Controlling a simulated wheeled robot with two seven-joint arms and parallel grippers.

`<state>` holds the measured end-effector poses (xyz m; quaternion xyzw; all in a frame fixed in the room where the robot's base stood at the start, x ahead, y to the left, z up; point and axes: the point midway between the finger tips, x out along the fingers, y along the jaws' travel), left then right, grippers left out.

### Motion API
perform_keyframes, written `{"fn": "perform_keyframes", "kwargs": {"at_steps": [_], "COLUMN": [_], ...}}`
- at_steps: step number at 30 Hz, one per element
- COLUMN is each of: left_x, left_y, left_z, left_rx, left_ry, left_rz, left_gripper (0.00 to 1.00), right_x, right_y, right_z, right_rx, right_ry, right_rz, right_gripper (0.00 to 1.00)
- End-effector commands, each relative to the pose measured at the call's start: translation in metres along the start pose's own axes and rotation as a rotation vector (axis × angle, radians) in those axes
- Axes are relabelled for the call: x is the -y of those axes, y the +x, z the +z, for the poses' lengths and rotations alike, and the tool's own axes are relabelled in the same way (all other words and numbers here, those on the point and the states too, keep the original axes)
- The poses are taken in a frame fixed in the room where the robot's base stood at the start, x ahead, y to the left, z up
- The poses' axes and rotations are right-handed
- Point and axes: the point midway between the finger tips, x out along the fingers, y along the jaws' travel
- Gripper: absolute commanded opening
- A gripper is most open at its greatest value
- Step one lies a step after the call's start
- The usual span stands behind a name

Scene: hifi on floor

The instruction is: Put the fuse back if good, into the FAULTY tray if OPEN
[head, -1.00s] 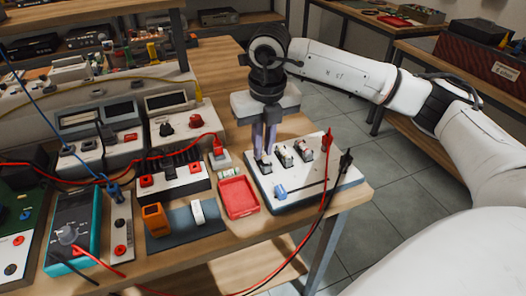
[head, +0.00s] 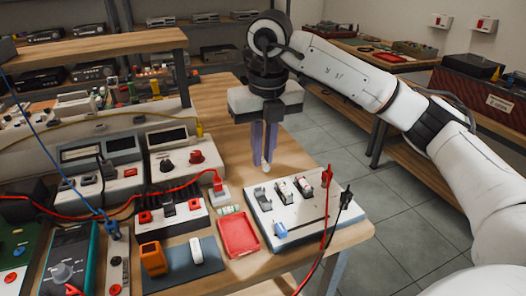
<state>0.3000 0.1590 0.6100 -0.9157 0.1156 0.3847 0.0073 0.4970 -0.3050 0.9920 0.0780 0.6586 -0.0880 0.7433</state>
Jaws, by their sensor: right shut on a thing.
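My right gripper (head: 265,163) points down above the back left of the white fuse board (head: 297,216). It is shut on a small pale fuse (head: 266,168), which shows only at the fingertips and is held clear of the board. The board's leftmost holder (head: 264,207) looks empty. The middle holder (head: 284,191) and right holder (head: 304,187) have light-coloured pieces in them. A red tray (head: 238,236) lies just left of the board and looks empty; I cannot read any lettering on it. My left gripper is out of view.
A teal multimeter (head: 72,248) stands at the left. An orange block (head: 152,258) and a white piece (head: 196,250) lie on a dark mat. Red and black probes (head: 345,200) with leads stand at the board's right edge. Bare wood lies behind the board.

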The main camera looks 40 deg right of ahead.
Motion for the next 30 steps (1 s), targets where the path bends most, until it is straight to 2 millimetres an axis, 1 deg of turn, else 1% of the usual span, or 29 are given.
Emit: {"fn": "perform_keyframes", "kwargs": {"at_steps": [8,18,26,30], "left_x": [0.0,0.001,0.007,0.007], "left_y": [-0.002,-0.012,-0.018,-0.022], "left_z": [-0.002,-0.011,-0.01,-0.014], "left_rx": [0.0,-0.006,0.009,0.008], "left_ry": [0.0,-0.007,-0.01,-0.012], "left_rz": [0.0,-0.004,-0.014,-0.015], "left_gripper": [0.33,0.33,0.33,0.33], "right_x": [0.0,0.0,0.0,0.0], "right_y": [-0.003,-0.024,-0.039,-0.048], "right_z": [0.0,0.003,0.005,0.006], "right_rx": [0.0,0.0,0.001,0.001], "right_ry": [0.0,0.0,0.0,0.0], "right_rz": [0.0,0.0,0.001,0.001], "right_gripper": [0.0,0.0,0.0,0.0]}}
